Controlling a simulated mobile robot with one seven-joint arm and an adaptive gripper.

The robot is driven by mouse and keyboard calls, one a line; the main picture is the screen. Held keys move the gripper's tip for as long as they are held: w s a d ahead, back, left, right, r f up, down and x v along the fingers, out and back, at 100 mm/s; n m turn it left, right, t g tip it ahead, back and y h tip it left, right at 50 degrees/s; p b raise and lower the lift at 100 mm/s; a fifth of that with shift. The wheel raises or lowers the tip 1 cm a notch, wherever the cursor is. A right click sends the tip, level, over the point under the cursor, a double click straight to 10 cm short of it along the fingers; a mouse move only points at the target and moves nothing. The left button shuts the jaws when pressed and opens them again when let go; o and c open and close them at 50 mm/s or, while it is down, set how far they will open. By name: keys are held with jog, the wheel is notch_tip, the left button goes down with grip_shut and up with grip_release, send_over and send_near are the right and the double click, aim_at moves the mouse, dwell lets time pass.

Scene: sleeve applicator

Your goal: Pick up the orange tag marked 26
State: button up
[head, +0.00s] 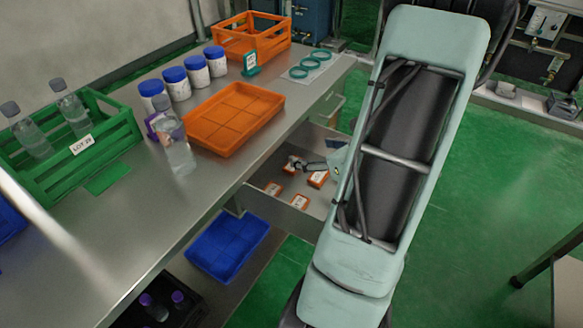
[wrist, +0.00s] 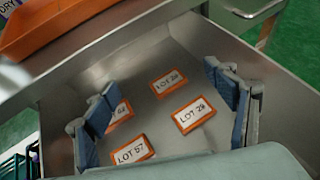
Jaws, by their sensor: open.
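Several orange tags with white labels lie flat in an open grey drawer. In the wrist view, the far middle tag (wrist: 168,83) seems to read LOT 26, but its last digit is blurred. A tag nearer and to its right (wrist: 193,115) reads LOT 2 with an unclear last digit. A near left tag (wrist: 132,152) seems to read LOT 57. Another tag (wrist: 122,111) is partly hidden behind the left finger. My gripper (wrist: 164,88) is open and empty, its fingers either side of the tags. In the head view, it (head: 308,166) is over the drawer.
The drawer (head: 262,201) has raised walls close around my gripper, under the steel bench (head: 215,185). On the bench are an orange tray (head: 235,118), a green crate (head: 112,141) with bottles, and blue-lidded jars. A blue tray (head: 228,246) lies below, left of the drawer.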

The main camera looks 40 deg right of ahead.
notch_tip(320, 180, down, 7)
jog(key=shift+r+b, duration=0.2)
jog(key=shift+b, duration=0.65)
jog(key=b+x, duration=0.1)
jog(key=x, duration=0.6)
jog(key=shift+w, duration=0.25)
jog(key=c, duration=1.2)
